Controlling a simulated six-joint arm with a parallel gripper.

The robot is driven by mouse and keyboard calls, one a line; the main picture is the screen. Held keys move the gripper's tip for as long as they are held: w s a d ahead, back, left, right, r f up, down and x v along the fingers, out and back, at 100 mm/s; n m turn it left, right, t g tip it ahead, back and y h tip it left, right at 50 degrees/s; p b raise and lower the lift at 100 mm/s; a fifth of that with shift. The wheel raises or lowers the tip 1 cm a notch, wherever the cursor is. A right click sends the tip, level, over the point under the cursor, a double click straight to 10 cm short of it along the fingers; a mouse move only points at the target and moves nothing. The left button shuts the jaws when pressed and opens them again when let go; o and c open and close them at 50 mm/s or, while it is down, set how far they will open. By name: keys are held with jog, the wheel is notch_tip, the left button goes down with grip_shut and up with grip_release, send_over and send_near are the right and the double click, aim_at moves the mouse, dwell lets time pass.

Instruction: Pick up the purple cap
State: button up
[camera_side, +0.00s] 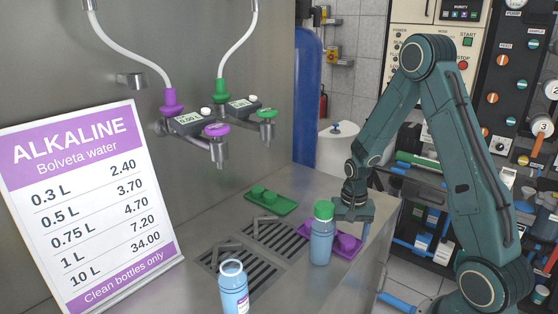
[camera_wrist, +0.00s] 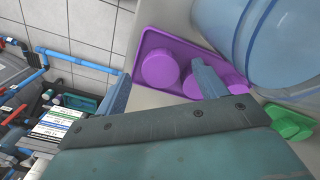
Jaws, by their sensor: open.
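A round purple cap (camera_wrist: 160,68) sits on a purple tray (camera_wrist: 152,37) in the wrist view. In the picture it lies between the two fingertips of my gripper (camera_wrist: 163,84), which is open and empty. More purple shows beside the right finger, partly hidden by it, and looks like another cap. In the side view my gripper (camera_side: 352,213) is low over the purple tray (camera_side: 327,244), where a purple cap (camera_side: 347,242) shows. The exact height of the fingers above the caps is hard to tell.
A blue bottle with a green cap (camera_side: 322,240) stands close left of my gripper, in front of the tray. An open bottle (camera_side: 234,290) stands nearer the camera. A green tray (camera_side: 285,210) holds green caps. Drain grates and a price sign (camera_side: 90,205) are left.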

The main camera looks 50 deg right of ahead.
jog(key=shift+f, duration=0.6)
jog(key=c, duration=1.1)
